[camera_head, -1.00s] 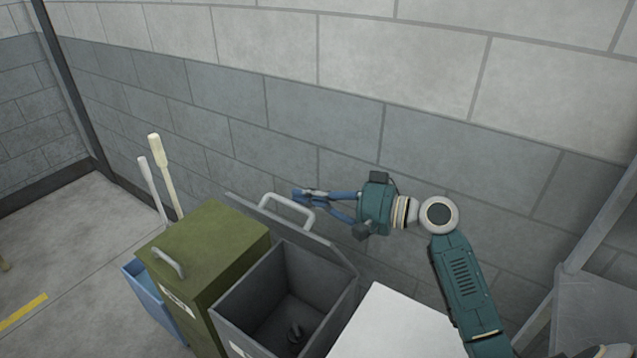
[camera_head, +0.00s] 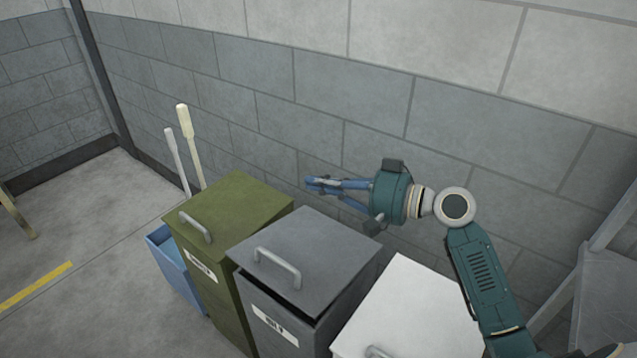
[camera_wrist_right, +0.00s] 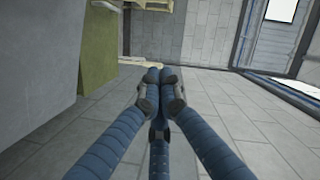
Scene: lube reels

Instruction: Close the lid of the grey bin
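The grey bin (camera_head: 283,326) stands between a green bin and a white one. Its grey lid (camera_head: 325,248), with a light handle (camera_head: 278,266), lies over the opening. A narrow dark gap shows under the lid's front edge, so it looks nearly flat but not clearly flush. My right gripper (camera_head: 314,185) is behind and above the lid, near the wall, pointing left and apart from the handle. In the right wrist view its blue fingers (camera_wrist_right: 160,90) come together at the tips with nothing between them. My left gripper is not in view.
The green bin (camera_head: 225,225) with a handle is close on the left, with a blue bin (camera_head: 175,268) holding two long handles beyond it. The white bin (camera_head: 420,305) is close on the right. A block wall (camera_head: 300,105) runs behind. Open floor lies left.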

